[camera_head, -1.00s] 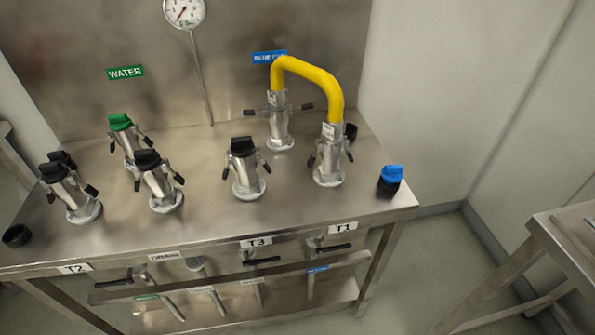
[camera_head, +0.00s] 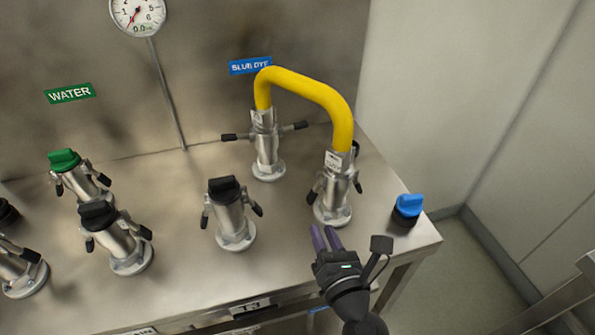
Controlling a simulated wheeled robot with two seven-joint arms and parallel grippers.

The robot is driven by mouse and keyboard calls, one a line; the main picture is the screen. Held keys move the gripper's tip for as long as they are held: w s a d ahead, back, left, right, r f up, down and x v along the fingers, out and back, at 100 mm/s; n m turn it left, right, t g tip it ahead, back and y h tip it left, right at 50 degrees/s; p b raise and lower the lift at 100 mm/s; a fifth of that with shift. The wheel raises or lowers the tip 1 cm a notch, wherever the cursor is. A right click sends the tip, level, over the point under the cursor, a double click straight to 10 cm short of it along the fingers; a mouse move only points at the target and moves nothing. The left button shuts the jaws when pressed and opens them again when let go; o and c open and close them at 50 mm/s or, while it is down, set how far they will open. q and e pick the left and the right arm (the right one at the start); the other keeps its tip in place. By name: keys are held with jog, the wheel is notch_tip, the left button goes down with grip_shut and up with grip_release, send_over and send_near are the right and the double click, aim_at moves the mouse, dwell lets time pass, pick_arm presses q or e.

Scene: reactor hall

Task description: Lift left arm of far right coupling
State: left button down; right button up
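The far right coupling (camera_head: 333,195) is a metal fitting at the front right of the steel bench, with the yellow hose (camera_head: 310,88) joined to its top. Its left arm (camera_head: 312,193) has a black tip and angles downward beside the body. Its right arm (camera_head: 357,184) shows on the other side. My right gripper (camera_head: 326,237), with purple fingers, is just in front of the coupling's base, below the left arm and apart from it. The two fingers lie close together with a thin gap; how far they are open is unclear. My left gripper is out of view.
The hose's other end sits on a rear coupling (camera_head: 266,145) with both arms spread sideways. A black-capped coupling (camera_head: 231,212) stands to the left, with several more beyond. A blue cap (camera_head: 408,208) sits near the right bench edge.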

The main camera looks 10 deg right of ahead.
aim_at(311, 204)
jog(key=w, duration=0.9)
jog(key=shift+a, duration=0.15)
jog(key=shift+w, duration=0.5)
pick_arm(q)
jog(key=shift+s+d+f, duration=0.15)
jog(key=shift+s+d, duration=0.2)
pick_arm(e)
grip_shut()
pick_arm(q)
jog(key=shift+w+a, duration=0.1)
jog(key=shift+a, duration=0.15)
